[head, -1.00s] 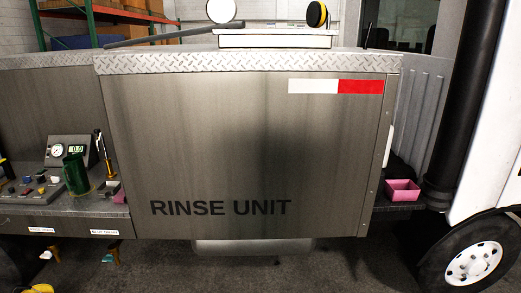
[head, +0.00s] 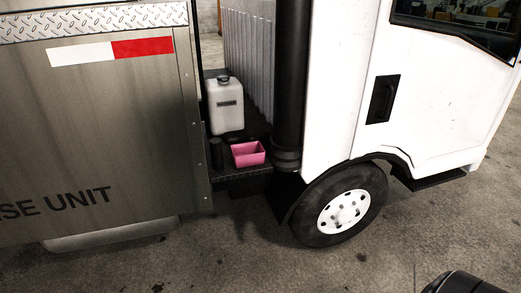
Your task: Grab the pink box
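The pink box (head: 248,154) is a small open-topped container. It sits on a black ledge (head: 238,173) in the gap between the grey rinse unit and the white truck cab. Nothing is seen holding it. Neither of my grippers can be made out in the head view. A dark rounded shape shows at the bottom right edge, too cropped to identify.
The rinse unit (head: 110,130) and front wheel (head: 342,208) flank the ledge. The floor in front is clear.

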